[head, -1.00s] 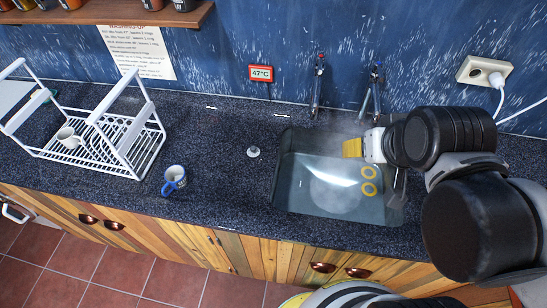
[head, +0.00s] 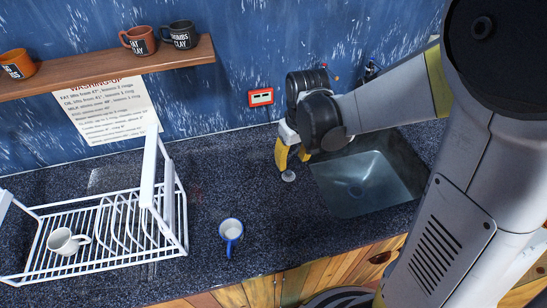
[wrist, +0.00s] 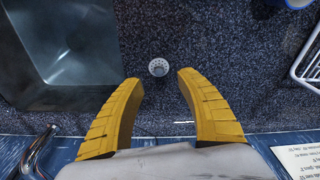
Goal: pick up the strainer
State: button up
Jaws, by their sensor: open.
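The strainer (head: 288,175) is a small, pale round piece on the dark speckled counter, just left of the sink. In the wrist view the strainer (wrist: 158,67) shows as a grey disc with small holes, just beyond the gap between the fingertips. My gripper (head: 291,161) is open, with yellow fingers pointing down near the strainer. In the wrist view my gripper (wrist: 158,78) has its two fingers spread, one to each side of the strainer's line, with nothing between them. Whether the fingers touch the counter cannot be told.
The sink (head: 363,180) lies right of the strainer and looks empty. A white and blue mug (head: 231,232) stands on the counter to the left. A white dish rack (head: 112,245) with a white cup (head: 65,241) is farther left. Counter between mug and strainer is clear.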

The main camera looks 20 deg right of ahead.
aim_at(289, 172)
jog(key=f, duration=0.2)
jog(key=f+b, duration=0.1)
jog(key=shift+w+d, duration=0.15)
jog(key=shift+w, duration=0.1)
jog(key=f+b, duration=0.1)
jog(key=f, duration=0.1)
jog(key=w+f+b, duration=0.1)
jog(key=f, duration=0.2)
jog(key=shift+w+f+b, duration=0.35)
jog(key=shift+f+b, duration=0.05)
jog(key=shift+r, duration=0.1)
grip_shut()
